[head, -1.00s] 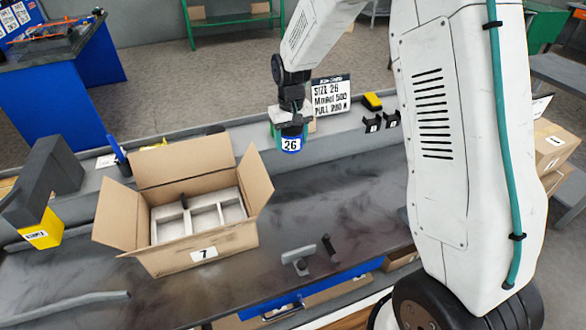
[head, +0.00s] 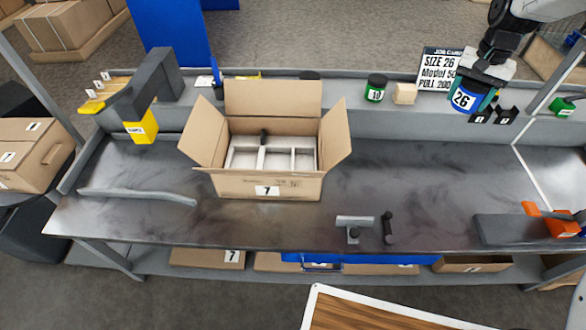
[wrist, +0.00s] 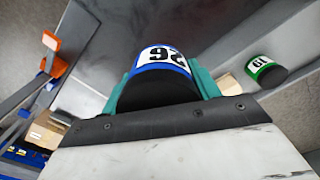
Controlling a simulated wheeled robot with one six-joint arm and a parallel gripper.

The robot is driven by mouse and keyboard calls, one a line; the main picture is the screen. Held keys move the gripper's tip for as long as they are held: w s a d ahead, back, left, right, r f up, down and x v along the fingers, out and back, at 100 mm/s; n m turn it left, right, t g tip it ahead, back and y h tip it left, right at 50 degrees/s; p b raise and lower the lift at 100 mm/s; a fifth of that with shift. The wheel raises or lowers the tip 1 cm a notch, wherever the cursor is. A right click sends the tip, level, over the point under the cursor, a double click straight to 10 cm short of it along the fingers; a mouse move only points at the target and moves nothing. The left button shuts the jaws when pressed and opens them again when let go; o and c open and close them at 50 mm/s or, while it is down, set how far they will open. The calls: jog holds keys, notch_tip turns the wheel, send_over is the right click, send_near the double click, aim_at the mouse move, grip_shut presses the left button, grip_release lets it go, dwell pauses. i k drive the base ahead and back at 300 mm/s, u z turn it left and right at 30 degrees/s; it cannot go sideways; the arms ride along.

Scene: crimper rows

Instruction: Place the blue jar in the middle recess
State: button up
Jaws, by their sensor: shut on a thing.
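The blue jar (head: 466,98), with a black top and a white "26" label, is in my gripper (head: 476,92) above the right back of the bench. In the wrist view the jar (wrist: 165,58) sits between teal fingers, which are shut on it. An open cardboard box (head: 230,186) marked "7" stands on the bench, left of the jar and well apart from it. Inside is a pale insert with side-by-side recesses; the middle recess (head: 278,160) looks empty. A small dark piece (head: 263,136) stands at the insert's back edge.
A green-banded jar (head: 375,88) and a beige block (head: 405,94) stand on the back ledge beside the job card (head: 437,68). Black holders (head: 507,114) are below my gripper. A grey tool (head: 354,224) and black piece (head: 388,228) lie at the front. The bench right of the box is mostly clear.

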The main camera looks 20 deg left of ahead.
aim_at(277, 165)
jog(key=u, duration=1.15)
jog(key=i, duration=0.5)
jog(key=z, duration=0.1)
